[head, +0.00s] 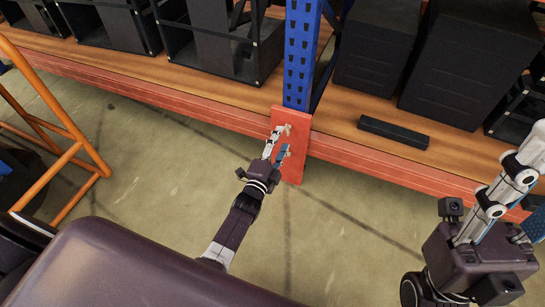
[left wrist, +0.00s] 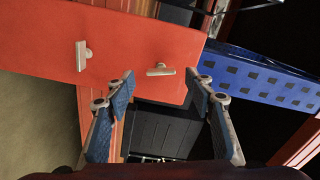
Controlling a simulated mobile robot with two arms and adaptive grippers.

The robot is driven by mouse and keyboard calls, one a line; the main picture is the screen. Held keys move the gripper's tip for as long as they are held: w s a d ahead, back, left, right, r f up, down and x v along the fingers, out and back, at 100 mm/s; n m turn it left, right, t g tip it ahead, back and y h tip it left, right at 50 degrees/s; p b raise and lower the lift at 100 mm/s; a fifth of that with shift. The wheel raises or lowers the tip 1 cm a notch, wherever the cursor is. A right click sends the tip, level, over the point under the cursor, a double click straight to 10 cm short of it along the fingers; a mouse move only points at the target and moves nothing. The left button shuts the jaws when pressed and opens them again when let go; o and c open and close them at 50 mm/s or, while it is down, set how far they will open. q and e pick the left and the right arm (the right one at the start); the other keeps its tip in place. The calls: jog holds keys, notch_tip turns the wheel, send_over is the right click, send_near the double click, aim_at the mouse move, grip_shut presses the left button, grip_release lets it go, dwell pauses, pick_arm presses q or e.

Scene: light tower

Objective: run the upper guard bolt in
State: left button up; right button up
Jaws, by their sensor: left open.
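The red-orange guard plate (head: 293,170) covers the foot of the blue rack upright (head: 300,60). Two pale T-shaped bolts stick out of it. In the left wrist view the upper bolt (left wrist: 160,70) is nearer the blue upright, its bar lying along the plate's length. The lower bolt (left wrist: 83,56) has its bar across the plate. My left gripper (head: 279,143) is open and empty in front of the plate. In the left wrist view the upper bolt shows between its blue-padded fingers (left wrist: 163,88), ahead of the tips and apart from them. My right gripper (head: 530,180) looks open, its tips partly cut off.
A wooden shelf (head: 225,82) with an orange beam (head: 400,165) runs behind the plate. Black crates (head: 470,60) and a black bar (head: 393,134) rest on it. An orange frame (head: 75,150) stands at left. The concrete floor (head: 340,230) before the plate is clear.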

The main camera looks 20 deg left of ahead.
pick_arm(q)
jog(key=s, duration=0.9)
jog(key=shift+s+a, duration=0.15)
jog(key=shift+s, duration=0.25)
